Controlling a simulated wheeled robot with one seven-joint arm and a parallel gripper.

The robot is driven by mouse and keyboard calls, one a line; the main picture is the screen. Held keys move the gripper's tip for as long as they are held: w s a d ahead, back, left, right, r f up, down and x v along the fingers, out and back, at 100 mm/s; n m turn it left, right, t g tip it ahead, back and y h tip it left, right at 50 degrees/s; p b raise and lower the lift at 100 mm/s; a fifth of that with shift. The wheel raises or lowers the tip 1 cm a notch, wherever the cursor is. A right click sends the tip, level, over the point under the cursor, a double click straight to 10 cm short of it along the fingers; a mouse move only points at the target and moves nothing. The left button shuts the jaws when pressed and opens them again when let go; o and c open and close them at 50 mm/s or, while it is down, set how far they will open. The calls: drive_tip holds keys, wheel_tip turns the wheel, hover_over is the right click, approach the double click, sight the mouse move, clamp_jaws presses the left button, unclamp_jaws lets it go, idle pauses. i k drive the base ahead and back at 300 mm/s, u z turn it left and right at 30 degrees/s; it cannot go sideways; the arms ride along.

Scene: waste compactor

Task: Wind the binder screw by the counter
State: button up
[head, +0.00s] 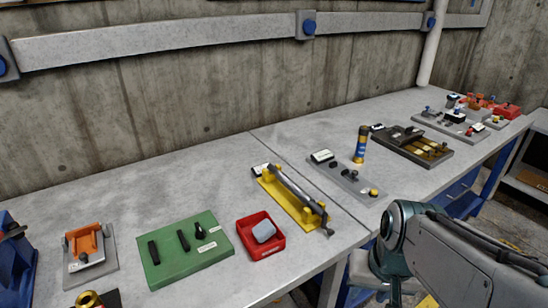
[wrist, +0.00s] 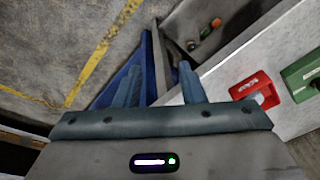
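A yellow stand (head: 283,200) on the bench carries a long grey rod (head: 297,189) with a dark handle-like end at the front. It looks like the binder screw, but I cannot tell for sure. A small white-faced block (head: 260,169) sits at its back end. A grey plate (head: 343,180) to its right bears another white-faced block (head: 322,156). I cannot tell which block is the counter, and no digits are readable. My gripper (wrist: 160,85) is open and empty in the wrist view, over the floor beside the bench. Its fingers are not clear in the head view.
A red tray (head: 246,237) with a blue-grey block and a green board (head: 166,263) with black pieces lie left of the yellow stand. An orange fixture (head: 86,245) stands farther left. Bare bench lies behind.

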sight(293, 187)
drive_tip(key=z, duration=1.9)
drive_tip(key=i, duration=1)
drive_tip(key=u, duration=3.4)
drive_tip(key=i, duration=0.5)
drive_tip(key=u, duration=0.15)
